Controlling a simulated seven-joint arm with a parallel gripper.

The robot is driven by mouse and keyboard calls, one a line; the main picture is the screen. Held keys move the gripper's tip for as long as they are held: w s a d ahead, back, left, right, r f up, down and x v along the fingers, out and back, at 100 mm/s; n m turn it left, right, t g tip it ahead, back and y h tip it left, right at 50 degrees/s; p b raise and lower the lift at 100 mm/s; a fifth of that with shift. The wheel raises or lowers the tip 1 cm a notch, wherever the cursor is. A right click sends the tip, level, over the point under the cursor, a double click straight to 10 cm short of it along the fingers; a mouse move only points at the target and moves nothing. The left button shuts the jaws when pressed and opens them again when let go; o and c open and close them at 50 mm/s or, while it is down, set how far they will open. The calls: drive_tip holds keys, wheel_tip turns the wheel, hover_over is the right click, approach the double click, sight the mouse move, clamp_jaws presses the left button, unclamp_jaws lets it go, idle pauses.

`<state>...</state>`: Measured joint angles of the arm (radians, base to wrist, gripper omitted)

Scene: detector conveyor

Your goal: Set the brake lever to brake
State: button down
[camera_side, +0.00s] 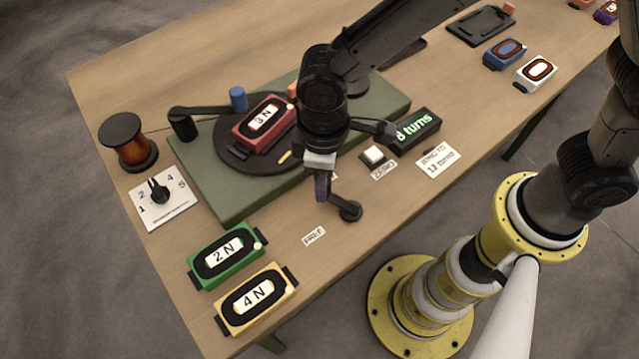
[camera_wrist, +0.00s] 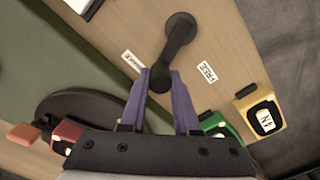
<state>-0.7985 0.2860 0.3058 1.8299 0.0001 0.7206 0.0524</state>
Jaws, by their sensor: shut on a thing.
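The black brake lever (camera_side: 348,208) stands near the front edge of the table, with round ends joined by a bar. In the wrist view the lever (camera_wrist: 177,45) runs from its far round end down between my purple fingers. My gripper (camera_side: 322,190) is shut on the near end of the lever, also in the wrist view (camera_wrist: 161,75). The FREE label (camera_side: 313,236) is to the right of the lever in the wrist view (camera_wrist: 207,72). The brake label (camera_wrist: 132,61) is to its left, closer to the held end. In the side view my gripper mostly hides that label.
A dark turntable (camera_side: 228,155) carrying a red 3 N block (camera_side: 265,122) sits on the green base (camera_side: 225,205) behind. Green (camera_side: 226,255) and yellow (camera_side: 255,299) blocks stand front left. A white button (camera_side: 373,155) and a turns display (camera_side: 414,130) stand right of my gripper.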

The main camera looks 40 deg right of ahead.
drive_tip(key=shift+w+d+r+m, duration=0.15)
drive_tip(key=shift+d+m, duration=0.35)
drive_tip(key=shift+m, duration=0.5)
drive_tip(key=shift+w, duration=0.1)
drive_tip(key=c, duration=0.6)
unclamp_jaws()
drive_tip(key=shift+c, duration=0.2)
wheel_tip(320, 180, up, 14)
